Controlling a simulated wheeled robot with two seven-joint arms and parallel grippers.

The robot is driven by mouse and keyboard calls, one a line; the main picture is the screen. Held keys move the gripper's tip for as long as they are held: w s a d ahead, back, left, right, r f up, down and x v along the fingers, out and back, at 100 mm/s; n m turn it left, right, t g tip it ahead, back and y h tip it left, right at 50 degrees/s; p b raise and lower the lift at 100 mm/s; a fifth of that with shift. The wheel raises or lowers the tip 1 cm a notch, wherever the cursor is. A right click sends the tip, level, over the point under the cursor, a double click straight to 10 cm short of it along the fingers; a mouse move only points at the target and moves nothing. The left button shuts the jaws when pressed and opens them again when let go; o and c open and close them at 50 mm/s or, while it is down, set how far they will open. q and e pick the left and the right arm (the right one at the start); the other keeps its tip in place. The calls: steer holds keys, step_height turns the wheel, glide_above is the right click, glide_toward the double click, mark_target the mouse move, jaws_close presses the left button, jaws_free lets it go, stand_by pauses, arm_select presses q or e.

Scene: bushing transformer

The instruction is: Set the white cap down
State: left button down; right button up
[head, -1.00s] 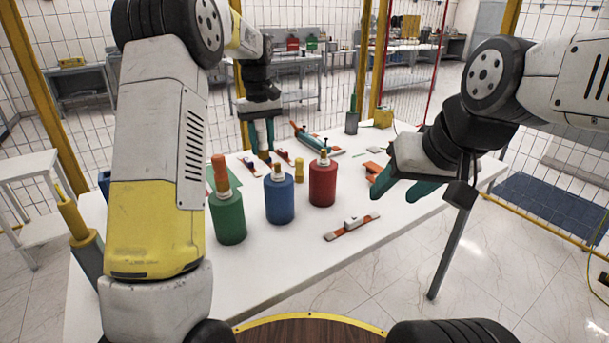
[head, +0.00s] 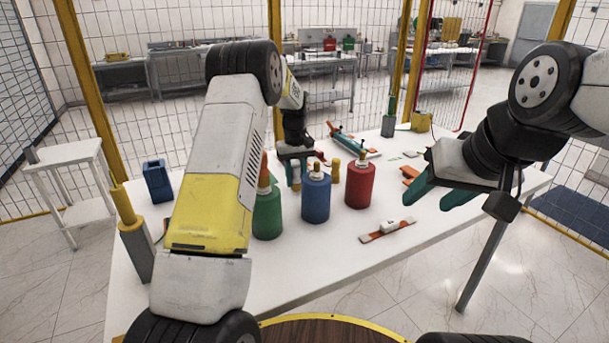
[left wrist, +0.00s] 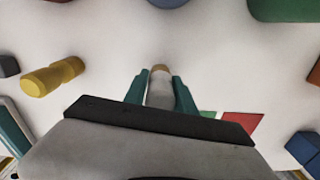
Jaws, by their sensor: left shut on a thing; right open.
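The white cap (head: 297,178), a pale cylinder with a tan end, is held by my left gripper behind the bottles. In the left wrist view the white cap (left wrist: 160,90) lies between the two teal fingers of my left gripper (left wrist: 159,92), which are shut on it. In the head view my left gripper (head: 294,162) is low over the white table (head: 300,262). I cannot tell whether the cap touches the table. My right gripper (head: 426,202) is open and empty above the table's right side.
Green (head: 267,214), blue (head: 316,199) and red (head: 359,186) bottles stand in front of the cap. A yellow piece (head: 336,171) stands near it; it also shows in the left wrist view (left wrist: 52,76).

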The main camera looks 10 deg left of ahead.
arm_select(q)
steer(key=shift+f, duration=0.5)
steer(key=c, duration=1)
jaws_free()
steer(key=shift+f, duration=0.15)
